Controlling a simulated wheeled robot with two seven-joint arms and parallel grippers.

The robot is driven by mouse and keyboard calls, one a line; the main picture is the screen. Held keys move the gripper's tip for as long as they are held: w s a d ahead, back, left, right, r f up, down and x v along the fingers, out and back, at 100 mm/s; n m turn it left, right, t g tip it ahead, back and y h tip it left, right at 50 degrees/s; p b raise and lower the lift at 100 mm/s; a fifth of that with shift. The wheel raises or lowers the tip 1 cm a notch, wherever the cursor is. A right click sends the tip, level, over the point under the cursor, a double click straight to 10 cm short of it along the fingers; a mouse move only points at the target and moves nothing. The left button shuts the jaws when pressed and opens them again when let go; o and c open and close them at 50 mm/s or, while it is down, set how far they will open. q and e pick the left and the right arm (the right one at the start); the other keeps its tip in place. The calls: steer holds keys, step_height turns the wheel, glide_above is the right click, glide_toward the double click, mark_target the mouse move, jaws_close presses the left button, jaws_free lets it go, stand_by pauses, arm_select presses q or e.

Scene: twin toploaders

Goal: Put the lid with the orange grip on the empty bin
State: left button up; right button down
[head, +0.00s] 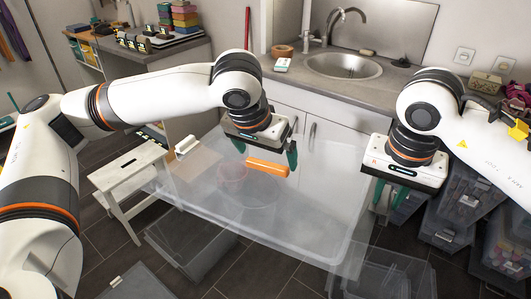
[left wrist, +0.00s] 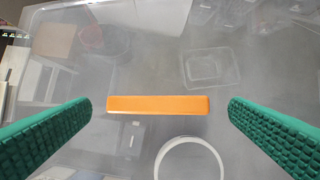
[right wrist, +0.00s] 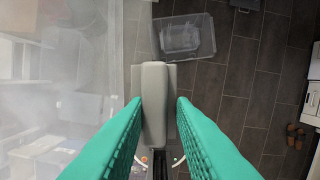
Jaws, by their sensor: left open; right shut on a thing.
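The orange grip (head: 267,167) is a bar on a large clear plastic surface (head: 325,215). I cannot tell clearly where the clear lid ends and any clear bin wall under it begins. My left gripper (head: 267,151) is open over the orange grip. In the left wrist view the orange grip (left wrist: 158,104) lies between the spread green fingers, with a gap on each side. My right gripper (right wrist: 156,118) is shut on a light grey handle (right wrist: 153,85) at the edge of the clear plastic. A similar pale handle (head: 187,146) shows at the left side.
A reddish round container (head: 232,176) shows through the plastic. A white step stool (head: 130,180) stands left. Clear containers (head: 390,278) lie low at front right, and dark-lidded boxes (head: 462,212) are stacked right. A counter with a sink (head: 343,66) is behind.

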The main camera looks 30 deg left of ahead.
steer(key=shift+a+r, duration=0.1)
arm_select(q)
steer(key=v, duration=1.1)
